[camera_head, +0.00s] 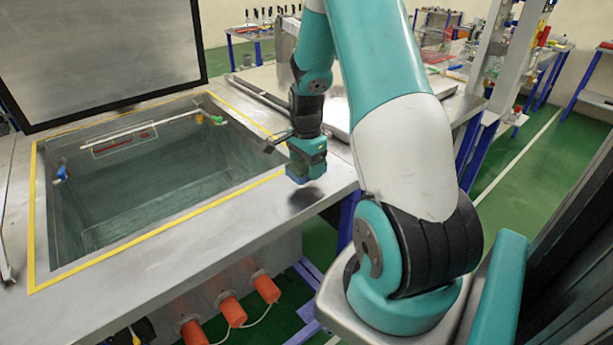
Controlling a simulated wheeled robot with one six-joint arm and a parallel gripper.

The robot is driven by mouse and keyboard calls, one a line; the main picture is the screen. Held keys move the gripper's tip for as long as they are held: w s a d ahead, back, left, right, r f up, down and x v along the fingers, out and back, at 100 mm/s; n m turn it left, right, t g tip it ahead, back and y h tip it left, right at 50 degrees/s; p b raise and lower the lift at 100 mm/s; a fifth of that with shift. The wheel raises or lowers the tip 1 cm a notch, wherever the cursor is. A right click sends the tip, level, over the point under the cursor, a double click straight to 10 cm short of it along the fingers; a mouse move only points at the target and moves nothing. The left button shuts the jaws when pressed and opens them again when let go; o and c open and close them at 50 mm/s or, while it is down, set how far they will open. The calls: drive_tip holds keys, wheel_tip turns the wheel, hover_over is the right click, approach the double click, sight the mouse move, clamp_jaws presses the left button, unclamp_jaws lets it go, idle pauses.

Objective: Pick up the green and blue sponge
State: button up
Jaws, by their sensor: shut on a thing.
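My gripper (303,157) hangs pointing down over the metal worktop, just right of the sunken basin's yellow-edged rim. It is shut on the green and blue sponge (305,172), a small block with teal-green above and blue along its lower edge. The fingertips are too small and too much covered to make out. A dark shadow lies on the worktop (335,180) below the sponge, which appears to be a little above the metal.
The deep basin (130,190) is open at left, its raised lid (100,50) behind it. A flat metal cover (300,85) lies behind my gripper. Orange cylinders (232,310) stick out below the worktop's front edge. Benches with tools stand at the back.

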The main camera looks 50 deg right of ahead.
sight(306, 163)
wheel_tip(306, 163, up, 16)
drive_tip(key=b, duration=0.2)
drive_tip(key=shift+r, duration=0.15)
drive_tip(key=shift+o, duration=0.9)
drive_tip(key=shift+c, duration=0.3)
